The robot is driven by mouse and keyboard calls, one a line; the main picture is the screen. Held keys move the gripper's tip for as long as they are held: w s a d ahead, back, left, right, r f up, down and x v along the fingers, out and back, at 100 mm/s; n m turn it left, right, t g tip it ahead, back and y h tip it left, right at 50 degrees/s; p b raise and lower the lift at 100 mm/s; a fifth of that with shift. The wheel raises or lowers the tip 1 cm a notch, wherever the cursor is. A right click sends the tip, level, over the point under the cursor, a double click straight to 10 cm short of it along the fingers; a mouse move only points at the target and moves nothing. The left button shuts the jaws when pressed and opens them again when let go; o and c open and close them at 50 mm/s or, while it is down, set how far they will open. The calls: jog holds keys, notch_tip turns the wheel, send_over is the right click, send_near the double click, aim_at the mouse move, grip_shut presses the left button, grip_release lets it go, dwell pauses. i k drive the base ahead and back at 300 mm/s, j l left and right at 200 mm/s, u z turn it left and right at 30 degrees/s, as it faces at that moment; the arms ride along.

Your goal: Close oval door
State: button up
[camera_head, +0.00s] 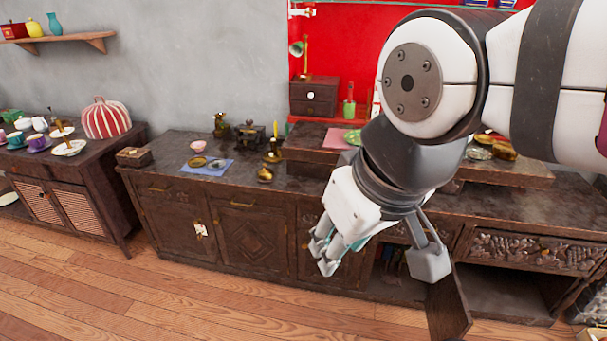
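A dark wooden cabinet door (448,309) stands swung out from the long low cabinet, right of my gripper. I see it at a steep angle, so any oval on its face cannot be made out. The compartment (398,287) left of it is open, with some small items inside. My arm hides part of the cabinet front and the door's upper part.
Another open compartment (508,292) lies right of the door. A side cabinet (70,200) stands at left. The wooden floor (150,300) in front is clear.

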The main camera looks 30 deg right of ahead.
aim_at(449, 316)
jog(key=k+l, duration=0.1)
jog(key=l, duration=0.3)
jog(key=k+l, duration=0.1)
jog(key=l, duration=0.3)
jog(key=k+l, duration=0.1)
jog(key=l, duration=0.3)
jog(key=k+l, duration=0.1)
jog(key=l, duration=0.3)
jog(key=k+l+u, duration=0.1)
jog(key=l, duration=0.35)
jog(key=k+l, duration=0.1)
jog(key=l, duration=0.3)
jog(key=k+l, duration=0.2)
jog(key=l, duration=0.25)
jog(key=k+l, duration=0.25)
jog(key=l, duration=0.15)
jog(key=k+l, duration=0.2)
jog(key=l, duration=0.25)
jog(key=k, duration=0.35)
jog(key=u, duration=0.05)
